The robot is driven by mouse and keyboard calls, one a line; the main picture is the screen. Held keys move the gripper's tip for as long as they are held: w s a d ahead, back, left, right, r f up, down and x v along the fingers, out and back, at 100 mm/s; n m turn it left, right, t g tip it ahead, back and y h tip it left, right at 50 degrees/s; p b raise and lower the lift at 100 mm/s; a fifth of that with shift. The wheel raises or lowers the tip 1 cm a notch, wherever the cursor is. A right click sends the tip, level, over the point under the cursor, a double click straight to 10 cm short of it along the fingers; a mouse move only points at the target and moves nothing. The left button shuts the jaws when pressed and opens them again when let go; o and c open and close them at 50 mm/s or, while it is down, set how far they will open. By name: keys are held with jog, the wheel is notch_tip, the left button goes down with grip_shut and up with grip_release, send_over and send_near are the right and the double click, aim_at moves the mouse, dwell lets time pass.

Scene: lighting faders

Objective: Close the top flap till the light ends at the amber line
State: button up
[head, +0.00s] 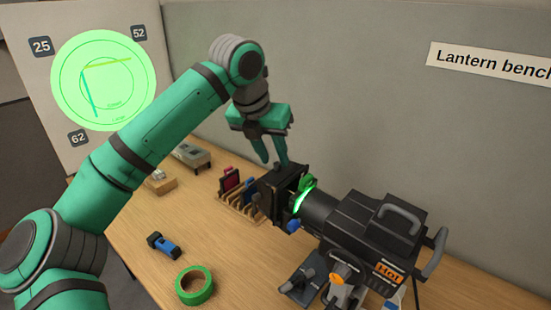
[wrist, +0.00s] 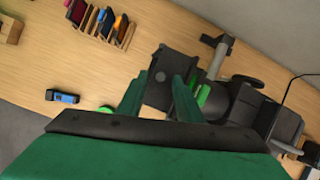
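The black lantern (head: 370,230) lies along the bench, with a cluster of dark flaps (head: 270,183) at its front end. I cannot clearly tell the top flap from the others. My gripper (head: 275,164) points down just above the flaps, with its fingers apart. In the wrist view, a dark flap plate (wrist: 178,64) shows beyond the fingertips, and nothing is visibly gripped; contact cannot be told. On the board at the left, the round green light (head: 103,100) spreads above and below the amber line (head: 108,66). A teal line (head: 90,96) slants down inside it.
A rack with colored frames (head: 238,200) stands beside the flaps. A green tape roll (head: 195,285) and a blue-black clamp-like item (head: 164,246) lie on the front bench. A grey box (head: 190,153) sits at the back. A "Hot" label (head: 388,273) marks the lantern.

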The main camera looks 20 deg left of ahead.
jog(key=shift+x, duration=0.75)
grip_shut()
jog(key=shift+d, duration=0.1)
